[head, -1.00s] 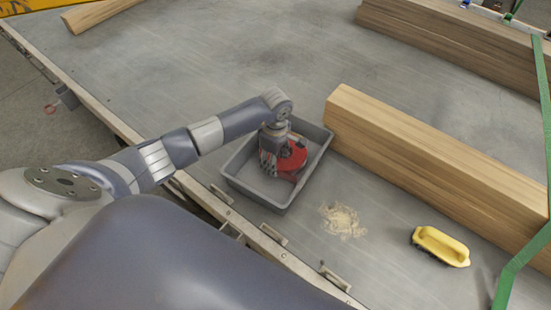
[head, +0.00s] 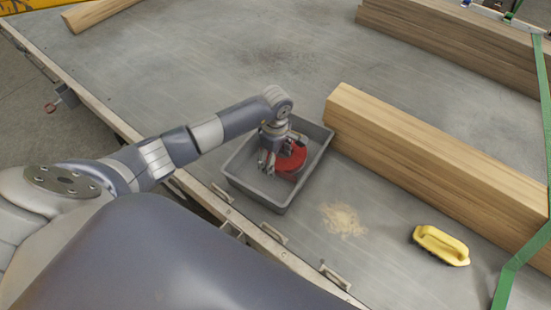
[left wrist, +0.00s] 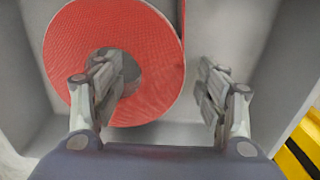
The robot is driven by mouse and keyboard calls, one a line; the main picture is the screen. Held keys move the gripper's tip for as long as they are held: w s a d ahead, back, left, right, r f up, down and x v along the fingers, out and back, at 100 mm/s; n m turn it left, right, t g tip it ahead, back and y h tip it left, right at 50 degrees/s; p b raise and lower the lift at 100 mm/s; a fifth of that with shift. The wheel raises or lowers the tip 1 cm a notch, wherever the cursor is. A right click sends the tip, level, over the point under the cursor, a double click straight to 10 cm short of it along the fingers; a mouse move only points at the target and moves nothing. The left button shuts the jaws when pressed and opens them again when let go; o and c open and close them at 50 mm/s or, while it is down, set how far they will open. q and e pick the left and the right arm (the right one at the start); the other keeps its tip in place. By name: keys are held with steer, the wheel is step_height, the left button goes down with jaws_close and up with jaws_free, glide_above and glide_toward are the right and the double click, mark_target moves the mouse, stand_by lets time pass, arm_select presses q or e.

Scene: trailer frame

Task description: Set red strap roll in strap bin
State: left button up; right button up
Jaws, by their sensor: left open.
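The red strap roll (head: 291,160) is inside the grey strap bin (head: 241,178), toward its right side in the head view. In the left wrist view the red roll (left wrist: 112,60) shows its round face and grey core, and the bin's wall (left wrist: 235,40) is behind it. My left gripper (head: 267,166) is over the bin, just left of the roll. In the left wrist view its two fingers (left wrist: 160,92) are apart, one in front of the roll's core and one to the right of the roll. Contact with the roll cannot be told. My right gripper is out of view.
Long wooden beams (head: 430,160) lie right of the bin on the grey trailer deck (head: 200,75). A sawdust patch (head: 342,219) and a yellow-handled brush (head: 440,245) lie in front of them. A green strap (head: 507,275) runs down the right side.

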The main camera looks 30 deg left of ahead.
arm_select(q)
step_height(320, 180, up, 12)
steer(key=b, duration=0.2)
steer(key=shift+f, duration=0.25)
